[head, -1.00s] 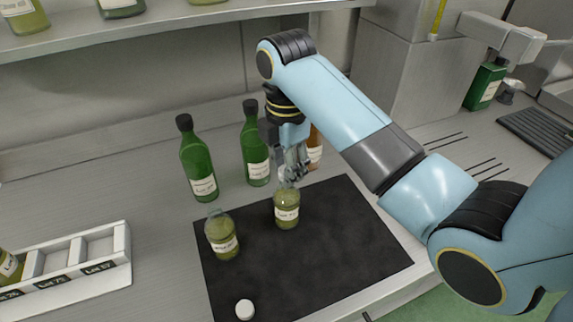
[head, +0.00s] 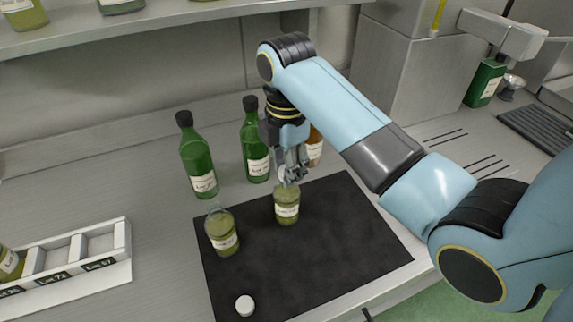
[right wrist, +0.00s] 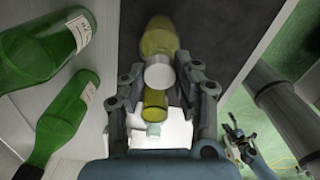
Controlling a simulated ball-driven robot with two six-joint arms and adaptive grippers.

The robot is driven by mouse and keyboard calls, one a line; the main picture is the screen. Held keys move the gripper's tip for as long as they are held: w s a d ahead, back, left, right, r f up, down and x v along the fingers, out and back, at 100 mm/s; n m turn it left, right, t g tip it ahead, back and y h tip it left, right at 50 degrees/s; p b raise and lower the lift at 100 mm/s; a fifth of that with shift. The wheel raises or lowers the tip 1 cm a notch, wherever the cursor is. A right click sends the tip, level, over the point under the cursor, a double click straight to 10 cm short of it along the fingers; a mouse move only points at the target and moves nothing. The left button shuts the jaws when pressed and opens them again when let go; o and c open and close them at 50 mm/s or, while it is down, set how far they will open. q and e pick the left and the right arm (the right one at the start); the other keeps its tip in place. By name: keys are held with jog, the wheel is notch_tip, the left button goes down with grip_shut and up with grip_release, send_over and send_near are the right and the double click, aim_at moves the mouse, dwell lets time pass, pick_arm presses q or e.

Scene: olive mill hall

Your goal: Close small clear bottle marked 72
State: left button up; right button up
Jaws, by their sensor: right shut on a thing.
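A small clear bottle (head: 287,208) with yellow-green content and a white label stands upright on the dark mat (head: 340,240). The label is too small to read surely. My right gripper (head: 290,178) points down at its top, and the fingers hide the neck. In the right wrist view a white cap (right wrist: 159,74) sits at the top of the bottle (right wrist: 158,38), between the fingers; the gripper is shut on this cap. A second, similar bottle (head: 222,233) stands to the left, uncapped. A loose white cap (head: 245,305) lies at the mat's front.
Two green bottles (head: 198,160) (head: 255,145) and an amber bottle (head: 315,148) stand behind the mat, close to my right gripper. A white rack (head: 110,272) with labelled slots is at the left. The mat's right half is clear.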

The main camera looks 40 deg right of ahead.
jog(key=shift+f, duration=0.45)
dwell(1.2)
jog(key=o, duration=0.8)
jog(key=shift+c, duration=1.2)
